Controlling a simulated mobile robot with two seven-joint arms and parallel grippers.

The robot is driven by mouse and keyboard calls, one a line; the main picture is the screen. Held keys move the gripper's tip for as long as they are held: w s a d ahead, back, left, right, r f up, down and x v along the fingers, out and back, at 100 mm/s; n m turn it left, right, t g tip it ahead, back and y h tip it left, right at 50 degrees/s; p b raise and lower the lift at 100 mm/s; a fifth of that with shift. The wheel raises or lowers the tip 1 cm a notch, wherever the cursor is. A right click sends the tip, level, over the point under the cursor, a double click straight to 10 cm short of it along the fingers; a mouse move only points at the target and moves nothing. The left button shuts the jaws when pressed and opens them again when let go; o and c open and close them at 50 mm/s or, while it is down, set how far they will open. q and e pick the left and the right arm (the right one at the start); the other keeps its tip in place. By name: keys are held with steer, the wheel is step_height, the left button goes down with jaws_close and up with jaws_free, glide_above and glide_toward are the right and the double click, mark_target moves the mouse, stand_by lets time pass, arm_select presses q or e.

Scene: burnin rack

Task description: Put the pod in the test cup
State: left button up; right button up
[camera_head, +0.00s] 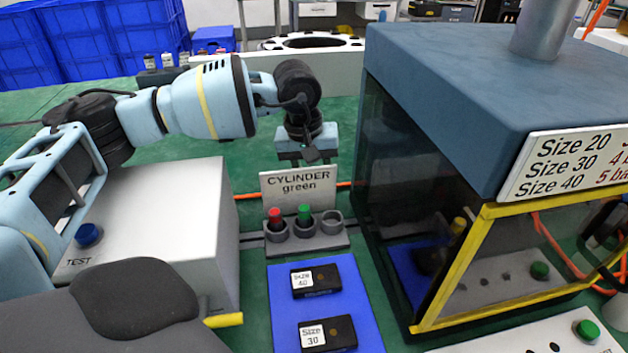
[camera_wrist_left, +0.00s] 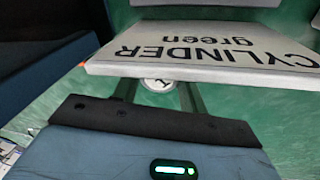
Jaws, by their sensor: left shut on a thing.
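My left gripper (camera_head: 308,155) points down behind the white "CYLINDER green" sign (camera_head: 298,188). In the left wrist view its two fingers (camera_wrist_left: 160,92) stand either side of a small round white top marked "1" (camera_wrist_left: 157,85), which appears to be the pod. The sign hides part of it there, and the pod cannot be made out in the head view. In front of the sign, a grey holder (camera_head: 308,246) has three cups: the left has a red-topped piece (camera_head: 275,214), the middle a green-topped piece (camera_head: 304,211), and the right cup (camera_head: 332,222) looks empty. I cannot tell which cup is the test cup.
A white box with a blue TEST button (camera_head: 88,235) stands left, under my arm. A blue-topped glass chamber (camera_head: 450,80) with yellow edging stands close right. Black Size 40 (camera_head: 316,281) and Size 30 (camera_head: 328,333) blocks lie on a blue mat (camera_head: 284,320).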

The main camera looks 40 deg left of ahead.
arm_select(q)
step_height(320, 180, up, 8)
steer(key=shift+f, duration=0.1)
stand_by(0.4)
